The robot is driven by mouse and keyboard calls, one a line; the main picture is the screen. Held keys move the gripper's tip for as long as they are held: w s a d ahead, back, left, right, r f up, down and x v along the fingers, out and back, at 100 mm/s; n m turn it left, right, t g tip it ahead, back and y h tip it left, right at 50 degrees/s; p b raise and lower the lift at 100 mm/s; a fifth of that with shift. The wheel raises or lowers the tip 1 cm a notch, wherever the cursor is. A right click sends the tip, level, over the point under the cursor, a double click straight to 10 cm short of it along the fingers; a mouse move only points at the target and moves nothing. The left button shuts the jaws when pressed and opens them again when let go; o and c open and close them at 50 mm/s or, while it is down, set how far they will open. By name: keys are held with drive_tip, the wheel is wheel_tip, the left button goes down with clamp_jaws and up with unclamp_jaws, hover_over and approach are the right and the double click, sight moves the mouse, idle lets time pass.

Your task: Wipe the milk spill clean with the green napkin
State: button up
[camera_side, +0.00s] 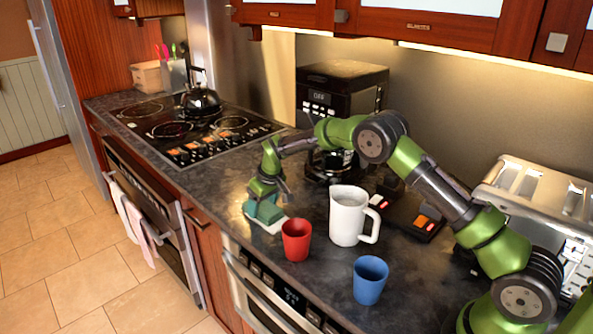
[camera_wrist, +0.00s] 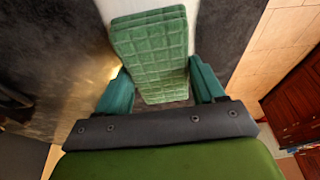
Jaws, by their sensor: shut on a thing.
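The green napkin (camera_side: 267,211) is a folded, quilted block between the fingers of my gripper (camera_side: 266,198). In the wrist view the napkin (camera_wrist: 152,45) sits between the two teal fingers of my gripper (camera_wrist: 161,88), which is shut on it. The white milk spill (camera_side: 273,227) lies on the dark counter near its front edge. The napkin is over the spill and hides part of it. The spill also shows beside the napkin in the wrist view (camera_wrist: 204,28). I cannot tell whether the napkin touches the counter.
A red cup (camera_side: 296,240) stands close to the right of the spill. A white pitcher (camera_side: 347,216) and a blue cup (camera_side: 370,280) stand farther right. A coffee maker (camera_side: 340,100) is behind, and the stove (camera_side: 190,128) with a kettle (camera_side: 201,99) is at left.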

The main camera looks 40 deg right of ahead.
sight(273, 212)
drive_tip(key=shift+s, duration=4.7)
drive_tip(key=shift+w, duration=6.95)
drive_tip(key=shift+s+d, duration=0.1)
drive_tip(key=shift+s, duration=0.35)
drive_tip(key=shift+s+f, duration=0.1)
drive_tip(key=shift+s, duration=6.45)
drive_tip(key=shift+w, duration=2.5)
